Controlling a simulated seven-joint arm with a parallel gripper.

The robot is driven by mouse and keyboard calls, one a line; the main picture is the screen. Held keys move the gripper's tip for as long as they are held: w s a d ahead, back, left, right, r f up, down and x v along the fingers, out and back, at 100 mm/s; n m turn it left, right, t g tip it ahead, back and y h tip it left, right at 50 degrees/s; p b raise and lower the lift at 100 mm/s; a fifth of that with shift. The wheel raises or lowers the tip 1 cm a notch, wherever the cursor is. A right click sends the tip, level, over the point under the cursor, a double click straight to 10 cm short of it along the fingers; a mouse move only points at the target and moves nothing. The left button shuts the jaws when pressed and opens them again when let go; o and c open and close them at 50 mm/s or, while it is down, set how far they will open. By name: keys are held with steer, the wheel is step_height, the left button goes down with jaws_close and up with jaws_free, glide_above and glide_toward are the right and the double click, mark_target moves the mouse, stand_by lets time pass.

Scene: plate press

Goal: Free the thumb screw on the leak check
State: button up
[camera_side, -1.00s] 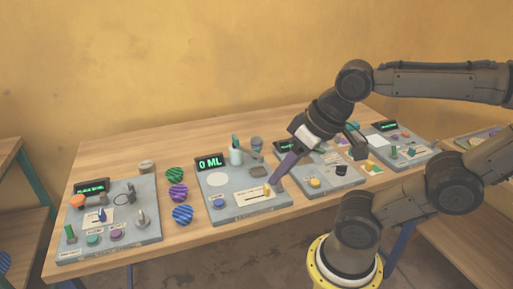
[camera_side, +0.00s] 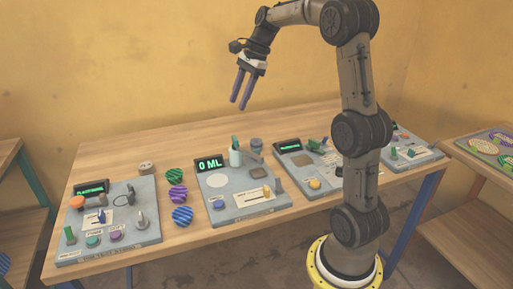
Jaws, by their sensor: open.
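My gripper (camera_side: 240,104) is open and empty, high above the back of the table and pointing down, well apart from every panel. Several grey panels lie on the table, and their labels are too small to read, so I cannot tell which one is the leak check or which part is its thumb screw. The left panel (camera_side: 75,246) carries an orange knob (camera_side: 77,202), a metal lever and a small green upright piece (camera_side: 70,234).
A third panel (camera_side: 295,172) and a right panel (camera_side: 425,157) are partly hidden behind my arm. Striped balls (camera_side: 178,194) stand between the left and middle panels. The table's back strip (camera_side: 130,152) is mostly clear. A side table (camera_side: 480,168) stands at right.

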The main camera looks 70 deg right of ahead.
steer(key=s+d+f+m, duration=0.1)
steer(key=d+f+m, duration=0.1)
steer(key=d+f, duration=0.55)
steer(key=m, duration=0.2)
glide_toward(255, 150)
steer(key=shift+y, duration=0.4)
steer(key=x, duration=0.5)
steer(key=d+x, duration=0.1)
steer(key=x, duration=0.2)
steer(key=shift+w+a+f, duration=0.15)
steer(key=shift+f, duration=0.25)
jaws_close()
